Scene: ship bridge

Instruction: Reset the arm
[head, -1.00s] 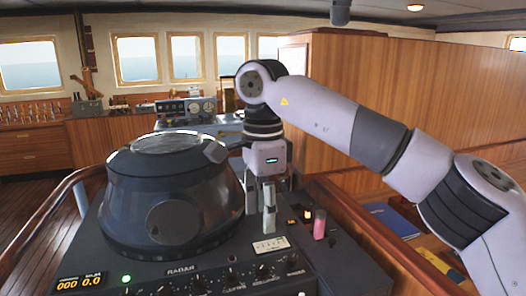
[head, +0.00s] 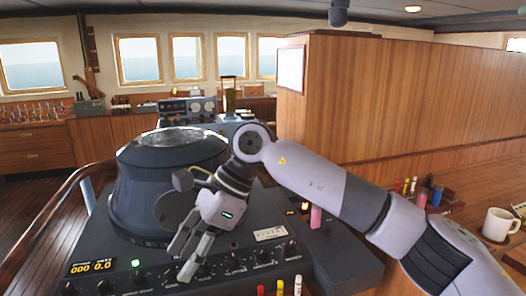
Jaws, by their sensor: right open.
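My right gripper (head: 190,254) is open and empty. It hangs tilted in front of the radar console (head: 345,262), over the row of knobs. My right arm (head: 312,187) comes in from the right and bends down at the wrist. The dark radar hood (head: 135,205) stands behind and to the left of the gripper, and the wrist hides part of it. My left gripper is not in view.
A pink cylinder (head: 316,217) stands on the console beside my arm. A white mug (head: 497,224) stands on the wooden counter at the right. Several coloured markers (head: 406,186) stand behind my arm. A wooden partition (head: 400,100) rises at the back right.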

